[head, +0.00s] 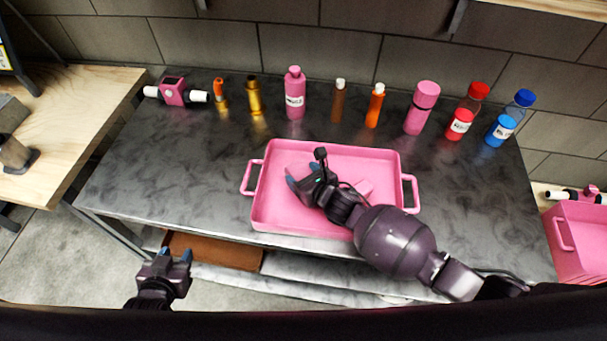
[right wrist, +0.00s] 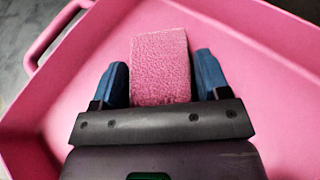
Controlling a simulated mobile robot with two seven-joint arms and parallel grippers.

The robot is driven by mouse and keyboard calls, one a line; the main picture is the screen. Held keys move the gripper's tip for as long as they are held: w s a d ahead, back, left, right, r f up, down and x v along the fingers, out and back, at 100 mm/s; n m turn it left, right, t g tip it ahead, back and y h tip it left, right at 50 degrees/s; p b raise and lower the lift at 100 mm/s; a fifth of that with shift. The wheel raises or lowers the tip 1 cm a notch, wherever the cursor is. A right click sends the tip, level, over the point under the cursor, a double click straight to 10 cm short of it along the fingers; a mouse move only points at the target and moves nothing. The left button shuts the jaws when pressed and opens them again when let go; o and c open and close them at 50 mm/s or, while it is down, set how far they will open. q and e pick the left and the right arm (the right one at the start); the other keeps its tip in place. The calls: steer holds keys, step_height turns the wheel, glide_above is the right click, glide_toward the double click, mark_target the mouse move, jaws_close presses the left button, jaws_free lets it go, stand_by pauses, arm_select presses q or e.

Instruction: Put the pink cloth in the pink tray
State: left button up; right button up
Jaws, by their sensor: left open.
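The pink tray (head: 270,215) sits on the dark table, with a handle at each end. My right gripper (head: 301,175) is inside the tray area, low over its floor, with its fingers spread. In the right wrist view, the pink cloth (right wrist: 160,65) is a rough-textured block lying between the two blue fingertips, with narrow gaps at its sides. Its near end is hidden by my gripper. The cloth is hard to tell from the tray in the head view. My left gripper (head: 177,256) is open and empty in front of the table, away from the tray.
Along the back of the table (head: 170,190) stand several bottles, including a pink bottle (head: 294,95), a red-capped bottle (head: 466,112) and a blue-capped bottle (head: 510,118). A pink device (head: 175,92) is at the back left. Another pink container (head: 580,240) is at the right. The table left of the tray is clear.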

steer(key=o, duration=0.3)
steer(key=shift+r, duration=0.25)
steer(key=p+v, duration=0.1)
steer(key=v, duration=1.1)
steer(key=shift+f, duration=0.1)
